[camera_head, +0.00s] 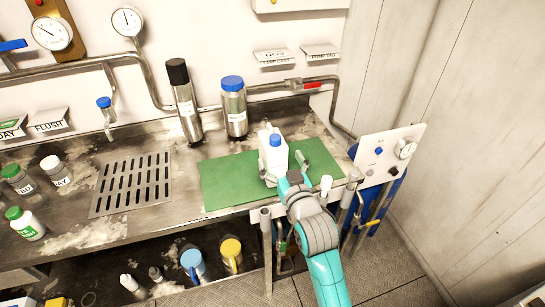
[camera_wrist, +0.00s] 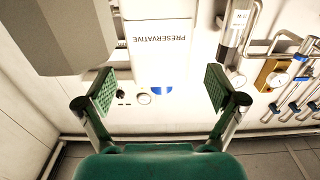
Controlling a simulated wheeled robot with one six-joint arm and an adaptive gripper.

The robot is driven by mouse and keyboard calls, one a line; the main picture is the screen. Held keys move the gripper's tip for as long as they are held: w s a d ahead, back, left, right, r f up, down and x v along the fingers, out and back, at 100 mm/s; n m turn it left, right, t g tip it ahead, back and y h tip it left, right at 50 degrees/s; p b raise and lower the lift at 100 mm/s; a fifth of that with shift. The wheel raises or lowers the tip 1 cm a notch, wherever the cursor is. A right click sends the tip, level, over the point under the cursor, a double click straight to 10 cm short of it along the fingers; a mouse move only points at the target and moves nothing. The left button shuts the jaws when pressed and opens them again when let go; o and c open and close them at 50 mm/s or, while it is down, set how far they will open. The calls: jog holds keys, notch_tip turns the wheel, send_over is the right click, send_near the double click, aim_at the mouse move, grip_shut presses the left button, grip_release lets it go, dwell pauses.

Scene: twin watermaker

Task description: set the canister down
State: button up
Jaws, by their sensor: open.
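The white canister (camera_head: 272,158) with a blue cap stands upright on the green mat (camera_head: 225,180) on the bench in the head view. In the wrist view, the canister (camera_wrist: 158,60) appears upside down between the fingers, with its PRESERVATIVE label facing the camera. My gripper (camera_head: 286,171) is at the canister's near side, its two fingers spread. In the wrist view, my gripper (camera_wrist: 168,92) shows clear gaps between both green finger pads and the canister. The canister's base is partly hidden by my gripper in the head view.
Two steel cylinders, one black-capped (camera_head: 184,100) and one blue-capped (camera_head: 233,105), stand behind the mat. A slotted drain (camera_head: 132,183) lies to the left, with several small bottles beyond it. A panel with a gauge (camera_head: 388,155) stands right of the mat.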

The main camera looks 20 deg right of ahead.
aim_at(273, 143)
jog(key=shift+w+r, duration=0.15)
jog(key=shift+w, duration=3.2)
jog(key=c, duration=1.6)
jog(key=shift+r, duration=0.1)
jog(key=shift+c, duration=0.8)
